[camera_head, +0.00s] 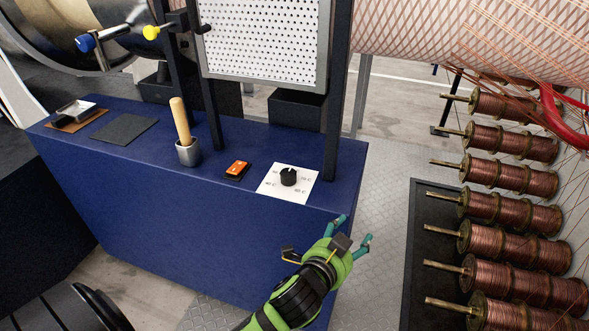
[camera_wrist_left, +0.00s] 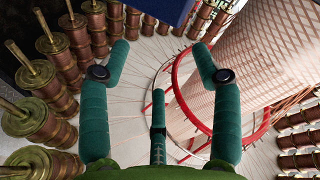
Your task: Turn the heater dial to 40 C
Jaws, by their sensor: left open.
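The heater dial (camera_head: 288,177) is a black knob on a white card (camera_head: 274,193) with temperature marks around it. It sits at the right end of the blue bench (camera_head: 120,180). The mark at the card's lower left looks like 40 C; the pointer's exact setting is too small to tell. My left gripper (camera_head: 353,230), green with teal fingers, is in front of and below the bench's right end, apart from the dial. It is open and empty. In the left wrist view its fingers (camera_wrist_left: 160,62) are spread, and the dial does not show there. My right gripper is in neither view.
An orange-red switch (camera_head: 237,170) and a metal cup with a wooden-handled tool (camera_head: 182,130) stand left of the card. A perforated panel (camera_head: 265,40) on dark posts rises behind. Copper spools (camera_head: 510,212) line the right side.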

